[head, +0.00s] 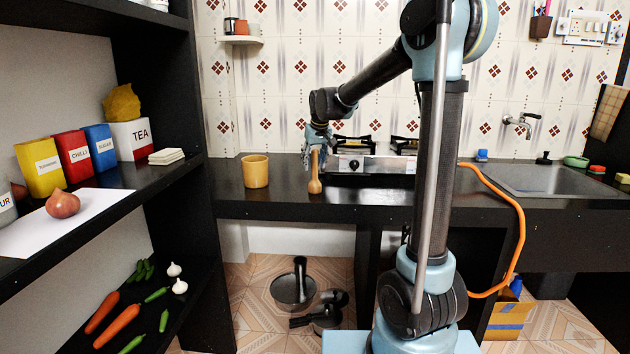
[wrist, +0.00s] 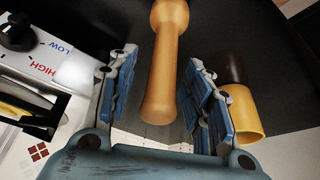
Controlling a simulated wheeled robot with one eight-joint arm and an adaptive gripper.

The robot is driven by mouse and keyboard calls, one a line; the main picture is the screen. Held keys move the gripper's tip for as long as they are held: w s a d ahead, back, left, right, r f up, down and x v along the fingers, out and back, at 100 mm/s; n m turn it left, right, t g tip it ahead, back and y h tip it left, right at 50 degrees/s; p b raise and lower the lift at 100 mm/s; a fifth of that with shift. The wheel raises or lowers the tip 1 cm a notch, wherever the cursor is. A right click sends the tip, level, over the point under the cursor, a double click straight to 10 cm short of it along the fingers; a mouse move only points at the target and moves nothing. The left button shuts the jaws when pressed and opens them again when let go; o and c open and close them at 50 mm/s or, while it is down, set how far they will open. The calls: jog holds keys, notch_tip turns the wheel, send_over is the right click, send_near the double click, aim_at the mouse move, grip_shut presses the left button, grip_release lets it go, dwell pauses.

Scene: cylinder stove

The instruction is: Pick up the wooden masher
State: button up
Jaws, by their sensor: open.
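The wooden masher (head: 315,172) stands upright on the black counter, with its wide head at the bottom and its handle up. In the wrist view the masher (wrist: 164,65) runs down between the two blue fingers of my gripper (wrist: 152,98). My gripper (head: 317,146) is at the top of the handle in the head view. The fingers are open, one on each side of the handle, with visible gaps. The handle's end is nearest the palm.
A yellow mug (head: 255,172) stands left of the masher; it also shows close beside a finger in the wrist view (wrist: 243,112). A gas stove (head: 372,165) is just right of the masher. The counter (head: 282,208) is bare in front. A dark shelf unit stands at the left.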

jog(key=shift+x, duration=1)
grip_shut()
